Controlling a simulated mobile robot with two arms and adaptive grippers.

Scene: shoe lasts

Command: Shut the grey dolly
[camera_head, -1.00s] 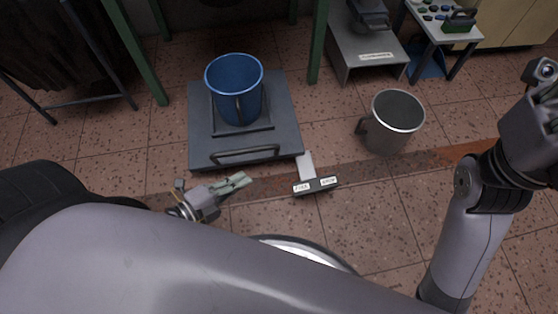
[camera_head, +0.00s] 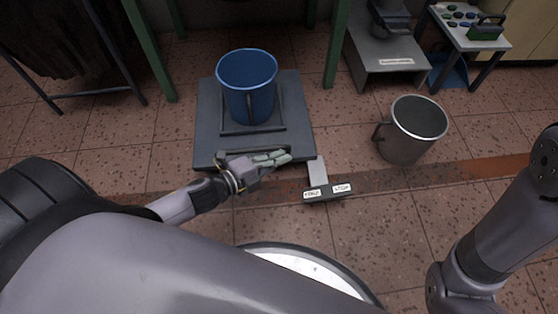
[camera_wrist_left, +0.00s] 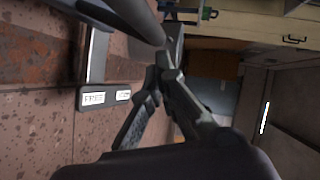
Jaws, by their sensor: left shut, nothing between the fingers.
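The grey dolly (camera_head: 207,117) is a low flat platform on the floor, with a bar handle (camera_head: 238,152) along its front edge. A blue pot (camera_head: 247,85) stands upright on it. A pedal with two labels (camera_head: 327,192), one reading FREE, sticks out at its front right; it also shows in the left wrist view (camera_wrist_left: 103,97). My left gripper (camera_head: 285,157) is shut and empty at the handle's right part, fingers pointing right, hiding some of the handle. I cannot tell whether it touches. Its fingers show in the left wrist view (camera_wrist_left: 163,85). My right gripper is out of view.
A grey metal mug (camera_head: 410,130) stands on the floor right of the dolly. Green table legs (camera_head: 150,50) rise behind it. A low grey stand (camera_head: 385,57) and a small white table (camera_head: 470,30) are at the back right. Floor in front of the mug is clear.

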